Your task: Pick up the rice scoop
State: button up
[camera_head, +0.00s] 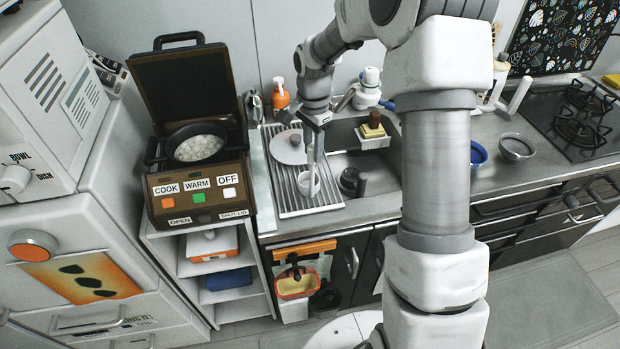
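My gripper (315,150) points down over the ribbed metal draining rack (284,203) to the left of the sink. Its fingers are small and seen from the side, so I cannot tell whether they are open or shut. A small white cup (307,186) stands on the rack just below it. A pale, thin upright shape runs between the gripper and the cup. I cannot tell whether it is the rice scoop's handle or a finger. No rice scoop shows clearly elsewhere.
A white round lid or plate (289,147) lies on the rack. The rice cooker (198,190), lid up, with rice in its pot, stands left. An orange soap bottle (280,94) is behind. A sponge (373,127) and a dark cup (352,181) are right of the rack.

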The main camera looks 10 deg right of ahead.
grip_shut()
jog(key=shift+r, duration=0.15)
jog(key=shift+r, duration=0.2)
notch_tip(320, 180, up, 4)
jog(key=shift+f, duration=0.1)
jog(key=s+d+r, duration=0.2)
jog(key=d+r, duration=0.1)
jog(key=d, duration=0.2)
jog(key=s+d+r+b, duration=0.1)
jog(key=s+d+r, duration=0.1)
jog(key=d, duration=0.4)
jog(key=shift+r, duration=0.8)
jog(key=shift+s, duration=0.15)
